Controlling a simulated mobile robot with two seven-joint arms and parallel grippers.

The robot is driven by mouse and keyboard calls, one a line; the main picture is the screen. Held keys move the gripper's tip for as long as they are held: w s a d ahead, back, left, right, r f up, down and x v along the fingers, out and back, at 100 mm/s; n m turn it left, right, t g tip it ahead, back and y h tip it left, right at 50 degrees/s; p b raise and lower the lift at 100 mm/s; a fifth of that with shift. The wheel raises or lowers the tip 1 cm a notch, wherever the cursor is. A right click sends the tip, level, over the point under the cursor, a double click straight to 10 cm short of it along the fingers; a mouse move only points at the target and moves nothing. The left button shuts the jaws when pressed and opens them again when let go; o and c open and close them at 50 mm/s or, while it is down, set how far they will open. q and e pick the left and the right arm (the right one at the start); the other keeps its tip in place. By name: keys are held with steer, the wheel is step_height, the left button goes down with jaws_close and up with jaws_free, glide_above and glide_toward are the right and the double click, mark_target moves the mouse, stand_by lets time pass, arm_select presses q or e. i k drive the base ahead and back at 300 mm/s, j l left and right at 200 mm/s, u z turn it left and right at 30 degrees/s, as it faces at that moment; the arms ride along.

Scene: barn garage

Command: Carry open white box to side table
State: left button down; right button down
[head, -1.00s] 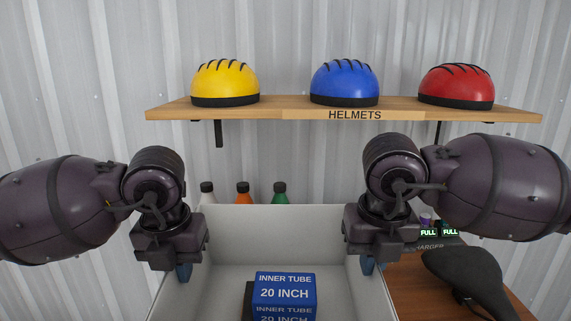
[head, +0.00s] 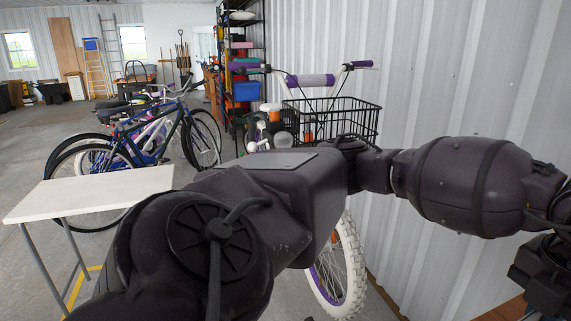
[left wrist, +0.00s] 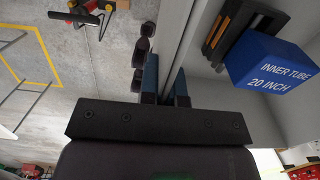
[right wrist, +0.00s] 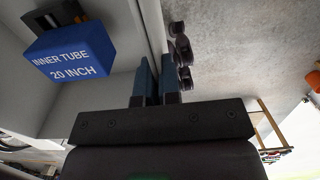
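The open white box shows in the left wrist view (left wrist: 207,88) and the right wrist view (right wrist: 117,28); it is out of the head view. My left gripper (left wrist: 166,78) is shut on one wall of it, a blue finger on each side. My right gripper (right wrist: 154,78) is shut on another stretch of wall in the same way. A blue inner tube carton (left wrist: 272,65) lies inside, next to a black and orange item (left wrist: 232,30). A white-topped side table (head: 90,190) stands at the left of the head view, its top bare.
Bicycles (head: 150,140) stand behind the table. A bicycle with a black basket (head: 335,118) and white tyre stands by the corrugated wall (head: 450,80), behind my left arm. Yellow floor tape (head: 78,285) runs near the table legs. Open concrete floor lies left of the bicycles.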

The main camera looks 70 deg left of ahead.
mark_target(100, 187)
steer(key=u, duration=2.9)
steer(key=i+u, duration=0.1)
steer(key=u, duration=0.15)
steer(key=i+j+u, duration=0.1)
steer(key=u, duration=0.2)
steer(key=i, duration=0.95)
steer(key=i+j, duration=0.15)
steer(key=i, duration=0.75)
